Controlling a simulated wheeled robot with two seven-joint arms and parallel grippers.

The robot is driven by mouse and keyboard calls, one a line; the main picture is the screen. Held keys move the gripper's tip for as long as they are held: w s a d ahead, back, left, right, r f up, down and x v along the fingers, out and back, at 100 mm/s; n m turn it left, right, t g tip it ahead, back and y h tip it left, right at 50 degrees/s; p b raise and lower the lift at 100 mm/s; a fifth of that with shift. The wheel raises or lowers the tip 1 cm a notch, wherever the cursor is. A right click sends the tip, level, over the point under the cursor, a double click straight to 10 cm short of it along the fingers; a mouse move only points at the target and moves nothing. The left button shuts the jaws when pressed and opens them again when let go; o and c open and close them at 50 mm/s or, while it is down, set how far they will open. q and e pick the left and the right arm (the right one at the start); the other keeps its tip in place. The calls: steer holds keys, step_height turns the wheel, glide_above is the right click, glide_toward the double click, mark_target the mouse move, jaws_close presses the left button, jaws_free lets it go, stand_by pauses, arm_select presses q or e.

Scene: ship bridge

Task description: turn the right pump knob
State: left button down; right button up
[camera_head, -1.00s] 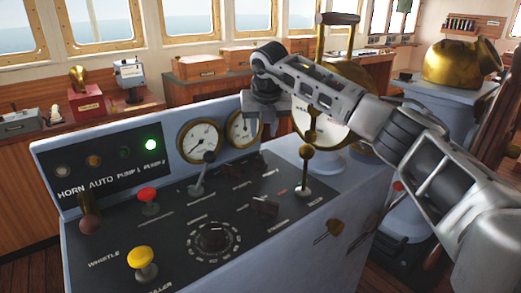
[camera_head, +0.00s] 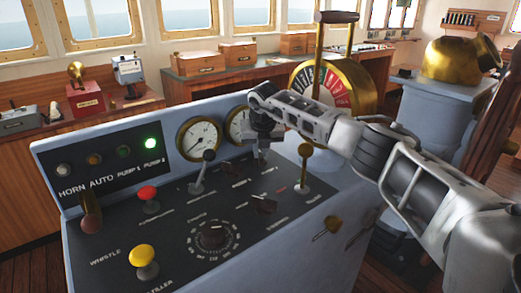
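My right gripper (camera_head: 262,153) points down at the upper right of the console's black panel, just below the gauges. It is at the place of the right pump knob, which it hides. I cannot tell whether the fingers touch the knob or how wide they are open. The left dark knob (camera_head: 227,168) of that row shows beside it, to the left. On the upright panel a green lamp (camera_head: 151,143) above a pump label is lit. My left gripper is not in view.
A grey lever (camera_head: 200,172) stands left of the gripper and a brass-knobbed lever (camera_head: 304,165) stands to its right. Another dark knob (camera_head: 264,205) and a round dial (camera_head: 214,236) are nearer. The brass telegraph (camera_head: 357,88) rises behind my forearm.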

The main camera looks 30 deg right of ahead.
jaws_close()
steer(key=shift+n+y, duration=0.4)
steer(key=shift+n, duration=0.6)
steer(key=n+y, duration=0.1)
steer(key=n, duration=0.3)
steer(key=shift+d+t+y, duration=0.2)
steer(key=shift+t+y, duration=0.1)
steer(key=shift+y, duration=0.1)
steer(key=n, duration=0.2)
steer(key=n+y+b, duration=0.1)
steer(key=n, duration=0.1)
steer(key=shift+w+d+n+y, duration=0.1)
steer(key=shift+n+y, duration=0.2)
steer(key=shift+n, duration=0.1)
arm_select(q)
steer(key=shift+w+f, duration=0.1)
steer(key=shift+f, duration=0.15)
arm_select(e)
steer(key=shift+n+g, duration=0.4)
steer(key=shift+n, duration=0.2)
steer(key=shift+r, duration=0.1)
